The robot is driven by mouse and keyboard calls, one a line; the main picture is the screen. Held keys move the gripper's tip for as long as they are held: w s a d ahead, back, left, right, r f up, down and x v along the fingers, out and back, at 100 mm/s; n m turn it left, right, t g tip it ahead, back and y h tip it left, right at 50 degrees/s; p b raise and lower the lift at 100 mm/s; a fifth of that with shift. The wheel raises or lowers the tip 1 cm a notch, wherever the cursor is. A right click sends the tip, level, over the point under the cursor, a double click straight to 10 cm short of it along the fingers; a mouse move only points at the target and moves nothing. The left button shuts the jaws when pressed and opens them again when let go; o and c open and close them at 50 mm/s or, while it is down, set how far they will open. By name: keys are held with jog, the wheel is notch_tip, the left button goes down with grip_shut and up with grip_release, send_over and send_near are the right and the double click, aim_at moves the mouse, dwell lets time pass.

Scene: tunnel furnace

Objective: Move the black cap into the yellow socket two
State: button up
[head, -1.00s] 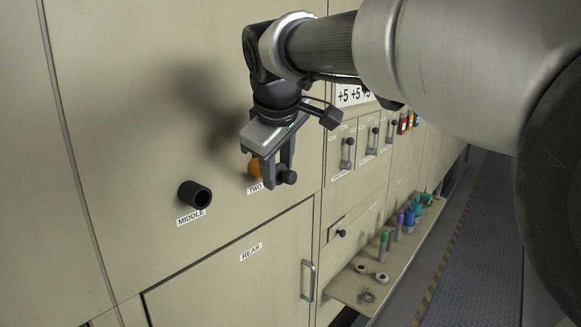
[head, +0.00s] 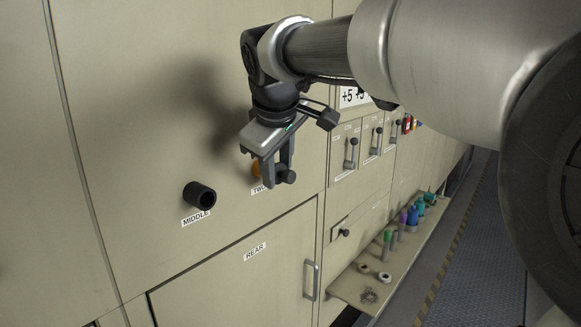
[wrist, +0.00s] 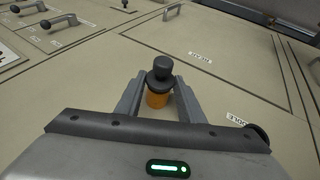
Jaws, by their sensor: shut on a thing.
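The yellow socket two (head: 256,169) sticks out of the beige panel above the label TWO, partly hidden by a finger of my gripper (head: 277,180). My gripper is shut on the black cap (head: 289,176), whose knob faces away from the panel. In the wrist view, the black cap (wrist: 161,70) is between the fingertips of my gripper (wrist: 158,86), in line with the yellow socket (wrist: 157,99) and right at its mouth. I cannot tell how deep the cap sits in it.
A black socket (head: 200,195) labelled MIDDLE is to the left. A door marked REAR with a handle (head: 310,279) is below. Several levers (head: 351,153) are to the right. A shelf (head: 345,285) lower right holds rings and coloured pieces.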

jog(key=shift+w+a, duration=0.1)
jog(key=shift+w+a, duration=0.2)
jog(key=o, duration=1.2)
jog(key=shift+p+v, duration=0.4)
jog(key=shift+v, duration=3.15)
